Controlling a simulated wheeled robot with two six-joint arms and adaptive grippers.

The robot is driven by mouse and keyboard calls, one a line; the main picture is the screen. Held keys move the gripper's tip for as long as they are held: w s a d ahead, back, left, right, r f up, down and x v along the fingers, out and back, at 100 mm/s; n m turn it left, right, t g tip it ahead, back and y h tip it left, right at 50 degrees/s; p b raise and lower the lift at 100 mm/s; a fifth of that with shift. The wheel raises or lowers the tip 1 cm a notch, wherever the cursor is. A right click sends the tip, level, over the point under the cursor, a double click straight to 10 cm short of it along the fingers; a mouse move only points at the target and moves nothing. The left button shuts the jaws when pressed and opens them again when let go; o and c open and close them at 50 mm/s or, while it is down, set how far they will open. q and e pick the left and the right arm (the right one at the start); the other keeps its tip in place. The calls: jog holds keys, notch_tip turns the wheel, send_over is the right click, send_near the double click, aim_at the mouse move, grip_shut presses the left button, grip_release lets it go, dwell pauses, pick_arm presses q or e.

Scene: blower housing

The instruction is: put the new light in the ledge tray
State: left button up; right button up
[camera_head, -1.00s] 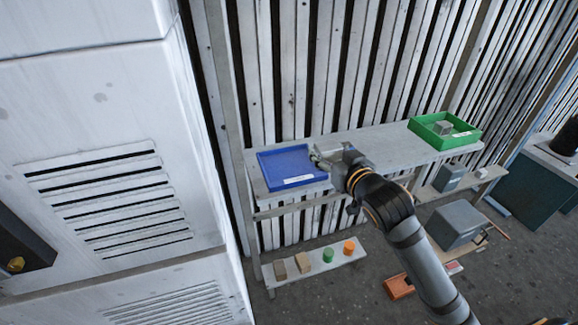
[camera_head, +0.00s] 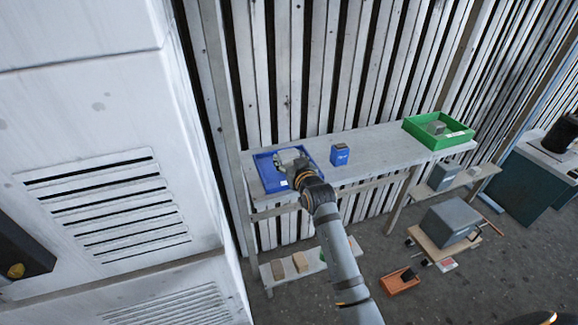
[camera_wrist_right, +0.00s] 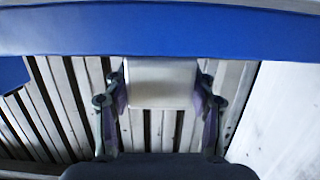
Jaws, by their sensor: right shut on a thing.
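A blue tray (camera_head: 263,172) with a white label lies at the left end of the ledge (camera_head: 385,150). My right gripper (camera_head: 288,158) is over this tray, and its hand hides part of the inside. In the right wrist view the gripper (camera_wrist_right: 160,88) is shut on a pale, flat-faced block (camera_wrist_right: 160,82), probably the light. A blue wall of the tray (camera_wrist_right: 160,32) crosses the top of that view. I cannot tell whether the block touches the tray floor. My left gripper is not in view.
A small dark blue box (camera_head: 340,154) stands on the ledge right of the blue tray. A green tray (camera_head: 458,138) with a grey block is at the right. A low shelf below holds brown blocks (camera_head: 300,262). An orange bin (camera_head: 400,281) is on the floor.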

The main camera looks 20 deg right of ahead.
jog(key=shift+d+f, duration=0.1)
jog(key=shift+f, duration=1.35)
jog(key=shift+f, duration=0.1)
jog(key=o, duration=1.2)
jog(key=shift+s, duration=0.1)
jog(key=s+r, duration=0.1)
jog(key=s, duration=0.6)
jog(key=s+r, duration=0.1)
jog(key=s, duration=0.3)
jog(key=shift+s+d+r+b, duration=0.15)
jog(key=shift+s+r+b, duration=0.15)
jog(key=shift+b, duration=0.05)
